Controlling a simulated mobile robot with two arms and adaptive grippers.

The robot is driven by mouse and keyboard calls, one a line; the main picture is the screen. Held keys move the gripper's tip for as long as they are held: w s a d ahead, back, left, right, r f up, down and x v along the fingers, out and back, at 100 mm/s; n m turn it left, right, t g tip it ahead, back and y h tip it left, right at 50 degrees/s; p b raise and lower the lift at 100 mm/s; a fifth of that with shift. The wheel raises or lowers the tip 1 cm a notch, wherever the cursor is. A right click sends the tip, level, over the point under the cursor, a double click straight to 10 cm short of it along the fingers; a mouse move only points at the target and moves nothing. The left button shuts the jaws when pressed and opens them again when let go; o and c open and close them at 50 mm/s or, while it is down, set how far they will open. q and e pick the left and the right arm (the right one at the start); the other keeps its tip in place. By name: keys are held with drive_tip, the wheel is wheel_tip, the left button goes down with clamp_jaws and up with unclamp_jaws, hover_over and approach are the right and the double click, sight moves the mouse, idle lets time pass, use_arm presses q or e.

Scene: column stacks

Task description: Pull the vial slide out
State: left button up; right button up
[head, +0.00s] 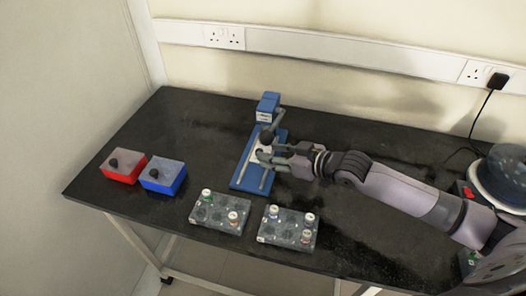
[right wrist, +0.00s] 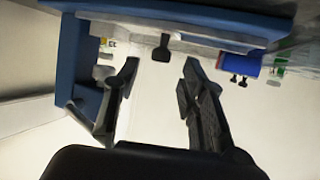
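The blue column device (head: 268,107) stands near the back of the black bench, with a long blue base (head: 240,181) running toward the front. A pale slide (head: 253,157) with rails lies along this base. My right gripper (head: 267,149) reaches in from the right over the slide; its fingers partly hide it. In the right wrist view the gripper (right wrist: 160,70) is open, with a small dark knob (right wrist: 161,48) in line with the gap, beyond the fingertips. Nothing is held between the fingers. My left gripper is not in view.
A red box (head: 118,177) and a blue box (head: 170,186) with dark knobs stand at the left. Two speckled racks (head: 206,213) (head: 271,238) with several capped vials stand near the front edge. A round dark-topped thing (head: 508,165) is at the far right.

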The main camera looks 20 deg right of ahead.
drive_tip(key=shift+x, duration=2)
drive_tip(key=shift+c, duration=0.3)
clamp_jaws()
